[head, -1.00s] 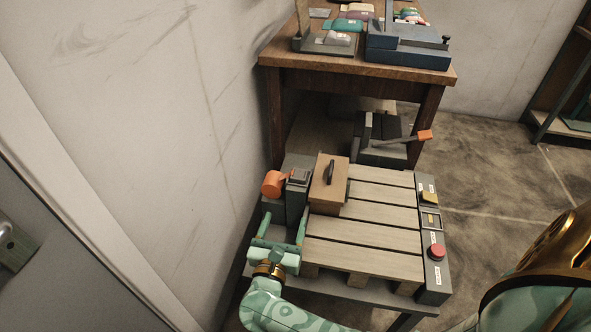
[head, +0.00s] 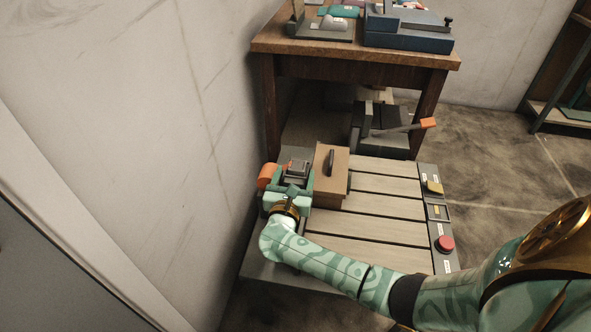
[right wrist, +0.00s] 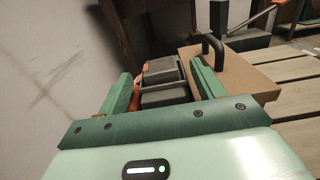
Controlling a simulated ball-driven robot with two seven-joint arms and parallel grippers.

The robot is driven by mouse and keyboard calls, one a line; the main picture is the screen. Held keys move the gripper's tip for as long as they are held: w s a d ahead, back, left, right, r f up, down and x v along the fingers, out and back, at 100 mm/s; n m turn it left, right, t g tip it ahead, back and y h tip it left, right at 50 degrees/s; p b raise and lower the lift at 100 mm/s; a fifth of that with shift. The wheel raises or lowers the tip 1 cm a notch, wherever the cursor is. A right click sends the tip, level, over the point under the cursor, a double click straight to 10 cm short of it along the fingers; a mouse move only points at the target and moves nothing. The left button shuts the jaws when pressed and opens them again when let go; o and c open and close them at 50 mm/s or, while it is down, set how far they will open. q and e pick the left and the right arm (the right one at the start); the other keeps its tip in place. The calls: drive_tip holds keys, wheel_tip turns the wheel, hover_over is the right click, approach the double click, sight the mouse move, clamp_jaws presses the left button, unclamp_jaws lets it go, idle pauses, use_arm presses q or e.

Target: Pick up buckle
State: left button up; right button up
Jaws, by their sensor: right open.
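The buckle (head: 295,167) looks like a small dark grey frame on top of a grey block at the pallet table's far left corner. In the right wrist view the buckle (right wrist: 162,72) sits between and beyond the two green fingers. My right gripper (head: 290,180) is open and close to the near side of the buckle, with its fingers to either side. The fingers (right wrist: 167,84) hold nothing; whether either touches the buckle cannot be told. My left gripper is not in view.
A tan box with a dark handle (head: 329,178) stands just right of the buckle. An orange roll (head: 266,176) is at its left. A slatted pallet (head: 380,211) and a panel with a red button (head: 445,244) lie to the right. The wall (head: 130,110) is close on the left.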

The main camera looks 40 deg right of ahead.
drive_tip(key=shift+x, duration=0.9)
drive_tip(key=c, duration=1.1)
